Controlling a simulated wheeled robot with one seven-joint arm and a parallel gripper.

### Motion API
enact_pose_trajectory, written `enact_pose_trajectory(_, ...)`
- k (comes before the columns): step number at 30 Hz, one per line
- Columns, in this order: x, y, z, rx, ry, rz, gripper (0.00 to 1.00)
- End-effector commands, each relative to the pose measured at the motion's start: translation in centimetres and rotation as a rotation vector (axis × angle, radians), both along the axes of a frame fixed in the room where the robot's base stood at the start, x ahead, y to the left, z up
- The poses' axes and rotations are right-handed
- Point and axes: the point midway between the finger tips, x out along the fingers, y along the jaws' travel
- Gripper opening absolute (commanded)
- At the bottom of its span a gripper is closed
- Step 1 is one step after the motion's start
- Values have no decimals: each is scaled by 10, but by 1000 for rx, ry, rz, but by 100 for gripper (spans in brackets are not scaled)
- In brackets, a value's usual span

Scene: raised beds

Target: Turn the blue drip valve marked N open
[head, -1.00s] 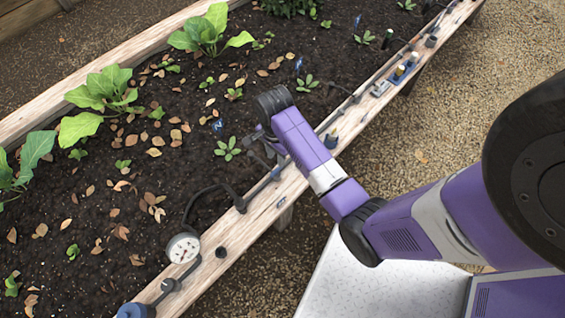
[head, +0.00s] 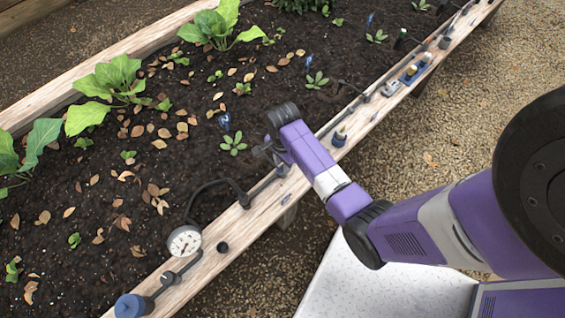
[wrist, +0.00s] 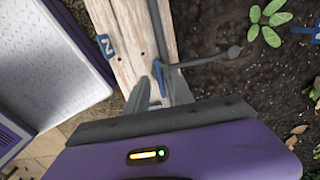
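The blue drip valve's lever (wrist: 158,77) shows in the wrist view on the wooden bed edge, with a thin dark pipe running from it over the soil. A blue tag marked N (wrist: 104,45) is on the wood beside it. My gripper (wrist: 160,80) has its two grey fingers apart, one on each side of the lever; I cannot tell whether either touches it. In the head view my gripper (head: 276,160) is low over the bed's front edge, and my wrist partly hides the valve there.
A pressure gauge (head: 184,241) and a round blue knob (head: 133,306) stand on the wooden edge (head: 233,228) at lower left. Other fittings (head: 412,72) stand farther along it. Leafy plants (head: 113,82) and dry leaves cover the soil. Gravel (head: 470,110) lies outside the bed.

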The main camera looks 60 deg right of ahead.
Motion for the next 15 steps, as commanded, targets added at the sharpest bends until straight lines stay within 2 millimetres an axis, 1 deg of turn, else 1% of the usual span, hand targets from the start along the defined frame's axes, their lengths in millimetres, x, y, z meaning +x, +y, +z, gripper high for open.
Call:
enact_pose_trajectory(1,0,0,0,0,0,0,18)
enact_pose_trajectory(2,0,0,0,0,0,0,12)
enact_pose_trajectory(3,0,0,0,0,0,0,4)
enact_pose_trajectory(4,0,0,0,0,0,0,0)
enact_pose_trajectory(15,0,0,1,0,1,15,0)
